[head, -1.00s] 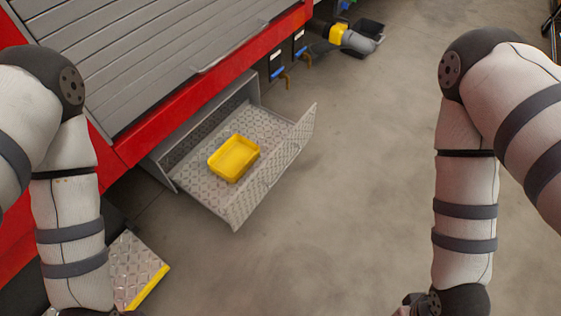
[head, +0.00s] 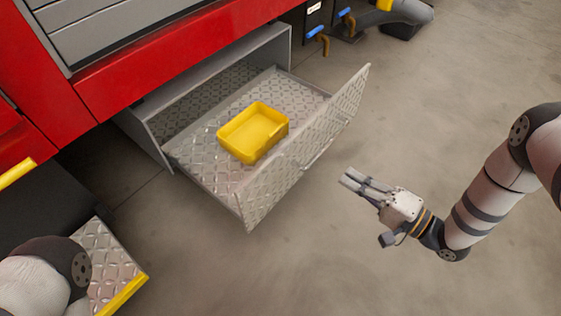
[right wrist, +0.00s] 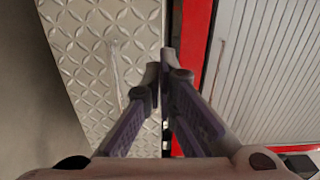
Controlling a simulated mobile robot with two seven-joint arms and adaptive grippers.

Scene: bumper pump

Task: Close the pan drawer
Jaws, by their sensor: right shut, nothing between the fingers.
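The pan drawer (head: 308,148), with a diamond-plate metal front, stands pulled out from under the red vehicle body. Its floor is visible and holds a yellow tray (head: 252,132). My right gripper (head: 346,178) is shut and empty, to the right of the drawer front and apart from it in the head view. In the right wrist view, the shut fingertips (right wrist: 167,65) show against the diamond-plate drawer front (right wrist: 95,60) and the red body edge. Of my left arm only a pale link shows at the bottom left; its gripper is out of view.
The red body (head: 180,65) with grey slatted shutters rises above the drawer. A diamond-plate step (head: 112,268) with a yellow edge is at the lower left. Blue-handled valves (head: 318,32) and a grey pipe (head: 405,14) are at the top. The concrete floor on the right is clear.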

